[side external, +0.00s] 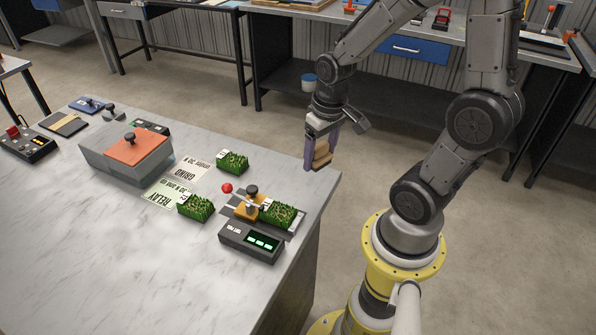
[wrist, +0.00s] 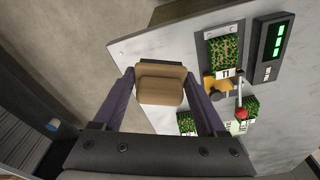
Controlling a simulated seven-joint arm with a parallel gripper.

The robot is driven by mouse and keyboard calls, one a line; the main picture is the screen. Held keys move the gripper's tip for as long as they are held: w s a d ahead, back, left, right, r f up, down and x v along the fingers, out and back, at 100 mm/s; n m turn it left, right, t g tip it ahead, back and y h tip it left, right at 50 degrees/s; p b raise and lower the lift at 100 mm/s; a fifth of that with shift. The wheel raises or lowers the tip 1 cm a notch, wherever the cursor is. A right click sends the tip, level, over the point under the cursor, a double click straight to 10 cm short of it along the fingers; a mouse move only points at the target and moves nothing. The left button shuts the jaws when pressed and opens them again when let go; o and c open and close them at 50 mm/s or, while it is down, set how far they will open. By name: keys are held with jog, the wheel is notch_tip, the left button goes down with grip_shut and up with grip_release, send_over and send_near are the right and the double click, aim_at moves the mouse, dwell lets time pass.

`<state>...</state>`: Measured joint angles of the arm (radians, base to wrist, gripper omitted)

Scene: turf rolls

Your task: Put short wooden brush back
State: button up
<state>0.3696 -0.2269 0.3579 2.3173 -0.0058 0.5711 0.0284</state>
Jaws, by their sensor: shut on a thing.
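The short wooden brush (side external: 322,152) is a tan block with a dark strip along one edge. My gripper (side external: 320,157) is shut on it, with one purple finger on each side. In the wrist view the brush (wrist: 160,85) sits between the two fingertips (wrist: 160,76), its broad tan face toward the camera. In the side view it appears held up by the back right corner of the marble table (side external: 90,225). In the wrist view it overlaps the table's edge. Its exact height above the table is hard to tell.
A lever device with a red ball (side external: 227,188) holds a turf piece (side external: 280,215) beside a dark display box (side external: 252,243). Other turf pieces (side external: 233,160) and printed cards (side external: 190,170) lie nearby. An orange-lidded box (side external: 133,148) stands further left. The table's front left is clear.

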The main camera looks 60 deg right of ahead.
send_over(297, 180)
jog(key=f, duration=0.6)
jog(key=shift+s+a+f, duration=0.1)
jog(key=shift+s+a, duration=0.05)
jog(key=shift+s, duration=0.25)
jog(key=shift+w+f, duration=0.15)
jog(key=shift+f, duration=0.8)
jog(key=shift+w+f, duration=0.1)
jog(key=shift+f, duration=0.85)
jog(key=shift+f, duration=0.1)
jog(key=o, duration=1.2)
jog(key=shift+o, duration=0.2)
notch_tip(297, 180, up, 12)
jog(key=s, duration=0.1)
jog(key=s+a+r+n+t, duration=0.4)
jog(key=s+a+r, duration=0.7)
jog(key=s, duration=0.1)
jog(key=shift+a+r+y, duration=0.15)
jog(key=shift+r+y, duration=0.15)
jog(key=shift+r, duration=0.1)
